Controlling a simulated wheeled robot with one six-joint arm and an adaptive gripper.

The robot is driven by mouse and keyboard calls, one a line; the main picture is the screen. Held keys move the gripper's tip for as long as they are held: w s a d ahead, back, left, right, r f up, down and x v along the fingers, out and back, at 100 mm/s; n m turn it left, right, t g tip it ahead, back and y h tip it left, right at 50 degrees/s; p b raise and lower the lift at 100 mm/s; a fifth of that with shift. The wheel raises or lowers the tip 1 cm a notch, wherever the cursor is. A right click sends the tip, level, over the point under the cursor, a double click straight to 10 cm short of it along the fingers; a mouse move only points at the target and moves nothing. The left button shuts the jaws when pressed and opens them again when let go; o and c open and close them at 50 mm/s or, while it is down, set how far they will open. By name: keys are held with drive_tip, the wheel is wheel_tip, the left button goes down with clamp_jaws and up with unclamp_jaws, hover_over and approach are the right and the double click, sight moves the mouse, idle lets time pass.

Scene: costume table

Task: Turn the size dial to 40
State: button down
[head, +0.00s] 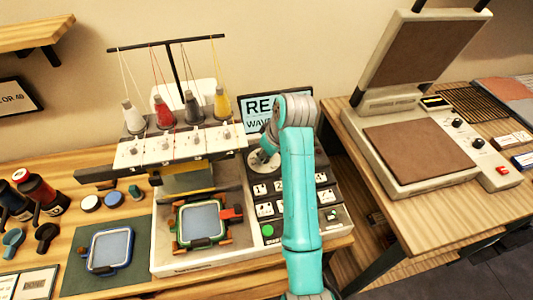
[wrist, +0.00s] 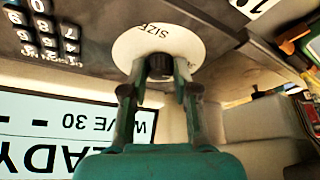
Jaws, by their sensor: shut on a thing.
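The size dial (wrist: 128,46) is a white disc marked SIZE with a dark knob (wrist: 160,66) at its centre, at the top of the wrist view. My gripper (wrist: 158,75) is shut on the knob, one finger on each side. In the head view the dial (head: 260,163) shows partly beside my teal arm, which covers much of it. Its number marks are too hidden or small to read. The display (wrist: 60,125) appears upside down in the wrist view, with "WAVE 30" and part of "READY" legible.
The embroidery machine (head: 180,145) with several thread cones stands left of the dial. A hooped frame (head: 200,222) sits before it. Keypad buttons (head: 262,210) lie below the dial. A heat press (head: 420,150) stands on the right table, across a gap.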

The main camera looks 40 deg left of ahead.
drive_tip(key=m, duration=0.1)
drive_tip(key=m+t, duration=0.1)
drive_tip(key=m, duration=0.1)
drive_tip(key=m+h, duration=0.1)
drive_tip(key=shift+s+f+m+t, duration=0.1)
drive_tip(key=shift+s+m+t, duration=0.15)
drive_tip(key=shift+m+t, duration=0.05)
drive_tip(key=shift+a+m+t+h, duration=0.15)
drive_tip(key=shift+m+t+h, duration=0.3)
drive_tip(key=shift+m, duration=1.45)
drive_tip(key=shift+s, duration=0.1)
drive_tip(key=c, duration=0.9)
unclamp_jaws()
drive_tip(key=shift+o, duration=0.2)
